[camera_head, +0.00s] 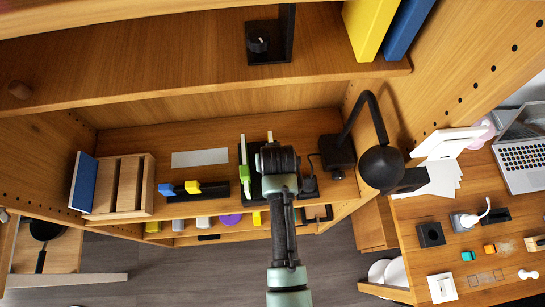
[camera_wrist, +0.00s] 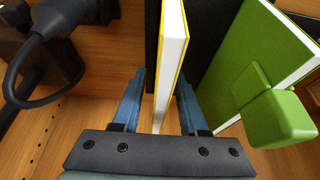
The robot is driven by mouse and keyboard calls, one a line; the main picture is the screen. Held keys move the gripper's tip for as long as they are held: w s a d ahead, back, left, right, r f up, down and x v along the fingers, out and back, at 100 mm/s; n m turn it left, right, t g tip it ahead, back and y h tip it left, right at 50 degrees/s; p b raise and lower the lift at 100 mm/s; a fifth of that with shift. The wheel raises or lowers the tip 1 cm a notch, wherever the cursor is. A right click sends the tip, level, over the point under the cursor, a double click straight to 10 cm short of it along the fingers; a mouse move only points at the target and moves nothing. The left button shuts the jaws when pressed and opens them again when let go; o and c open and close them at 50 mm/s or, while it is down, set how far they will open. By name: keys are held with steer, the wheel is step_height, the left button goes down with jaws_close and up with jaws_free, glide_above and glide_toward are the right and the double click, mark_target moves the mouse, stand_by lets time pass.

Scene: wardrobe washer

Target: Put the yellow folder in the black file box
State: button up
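The yellow folder (camera_wrist: 172,60), thin with white page edges, stands upright between my two fingers in the wrist view. My gripper (camera_wrist: 158,105) is open, with a finger on each side of the folder and a visible gap on the left side. The black file box (camera_wrist: 214,55) shows as dark panels beside the folder; how deep the folder sits in it is hidden. In the head view my gripper (camera_head: 277,160) is over the box on the middle shelf and hides most of it and the folder.
A green folder (camera_wrist: 240,70) with a green tab stands right of the yellow one; it also shows in the head view (camera_head: 244,165). A black lamp (camera_head: 375,160) stands close on the right. A wooden organiser (camera_head: 120,187) is at left. The upper shelf (camera_head: 150,60) overhangs behind.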

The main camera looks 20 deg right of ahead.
steer(key=shift+r, duration=0.15)
steer(key=shift+s+r, duration=0.15)
steer(key=shift+r, duration=0.35)
steer(key=v, duration=1.1)
steer(key=shift+b, duration=0.35)
steer(key=shift+f, duration=0.1)
